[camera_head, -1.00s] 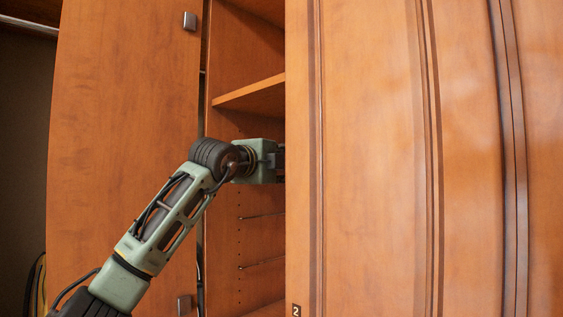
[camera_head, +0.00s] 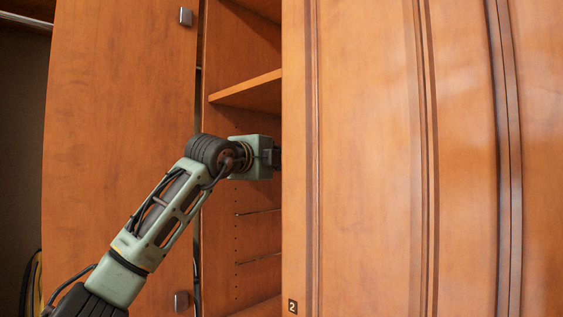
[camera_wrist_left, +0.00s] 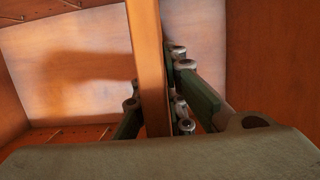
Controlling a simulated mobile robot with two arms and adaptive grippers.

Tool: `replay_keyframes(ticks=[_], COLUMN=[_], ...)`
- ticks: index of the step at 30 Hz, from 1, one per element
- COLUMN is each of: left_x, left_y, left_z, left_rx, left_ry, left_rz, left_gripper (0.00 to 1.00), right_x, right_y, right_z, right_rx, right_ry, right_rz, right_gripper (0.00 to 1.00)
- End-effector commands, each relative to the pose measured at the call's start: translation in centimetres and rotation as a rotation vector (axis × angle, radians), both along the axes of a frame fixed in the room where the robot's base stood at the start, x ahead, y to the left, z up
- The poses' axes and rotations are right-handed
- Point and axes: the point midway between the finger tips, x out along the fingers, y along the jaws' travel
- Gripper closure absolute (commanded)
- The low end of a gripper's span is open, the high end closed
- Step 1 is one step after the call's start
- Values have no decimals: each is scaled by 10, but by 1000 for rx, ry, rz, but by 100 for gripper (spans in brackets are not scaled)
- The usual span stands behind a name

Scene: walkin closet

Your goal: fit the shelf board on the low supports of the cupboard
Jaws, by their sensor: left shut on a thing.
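The open cupboard shows between two doors, with thin supports, an upper one (camera_head: 260,212) and a lower one (camera_head: 258,260), along its left wall. My left arm reaches into it in the head view; the fingers are hidden behind the right-hand door. In the left wrist view my left gripper (camera_wrist_left: 155,78) is shut on a narrow wooden board, which looks like the shelf board (camera_wrist_left: 146,35); its edge runs between the fingers. That view looks rolled, with support wires (camera_wrist_left: 85,133) on the walls. Whether the board touches any support cannot be seen. My right gripper is not in view.
A fixed shelf (camera_head: 250,92) is above my left wrist. The left door (camera_head: 120,120) stands open beside my arm. The right-hand door (camera_head: 365,160), marked 2, hides much of the cupboard inside.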

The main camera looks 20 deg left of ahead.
Motion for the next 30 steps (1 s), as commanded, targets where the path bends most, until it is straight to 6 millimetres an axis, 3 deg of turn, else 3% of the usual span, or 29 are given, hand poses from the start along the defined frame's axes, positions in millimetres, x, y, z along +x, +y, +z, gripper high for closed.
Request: replay_keyframes(ticks=[14,30], left_x=[-1,-25], left_y=[0,9], left_z=[1,-1], left_rx=[0,-1], left_ry=[-3,-2], left_rz=[0,0], left_gripper=[100,100], right_x=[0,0], right_y=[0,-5], right_z=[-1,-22], right_rx=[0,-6], right_ry=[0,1], right_rz=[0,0], right_gripper=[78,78])
